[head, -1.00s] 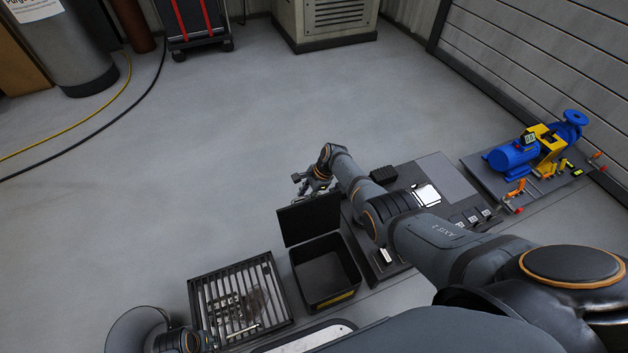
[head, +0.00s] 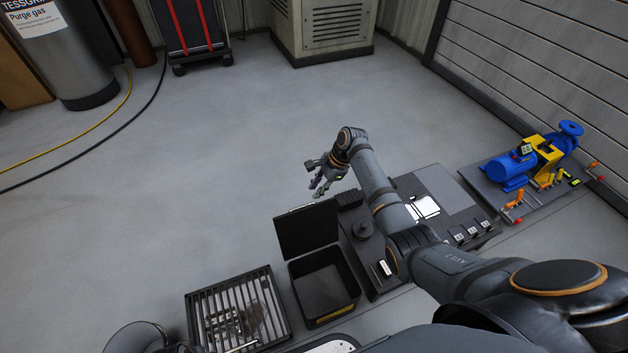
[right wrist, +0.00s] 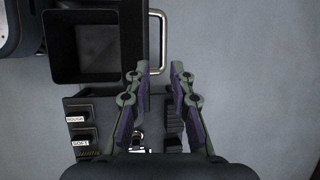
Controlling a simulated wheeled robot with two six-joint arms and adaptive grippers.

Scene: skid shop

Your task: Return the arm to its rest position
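My right gripper (head: 322,183) hangs in the air above the floor, just beyond the far edge of the dark bench top, and holds nothing. In the right wrist view its two fingers (right wrist: 160,78) stand apart with nothing between them. My right arm reaches in from the lower right and bends down at the wrist. My left gripper does not show; only part of my left arm is at the bottom left edge.
A black box (head: 350,284) with its lid (head: 306,229) raised stands below my right gripper in the picture. A slatted grate (head: 196,310) is left of it. A blue pump (head: 512,168) sits far right. Labelled blocks (right wrist: 80,143) show in the wrist view. Open floor (head: 210,160) lies beyond.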

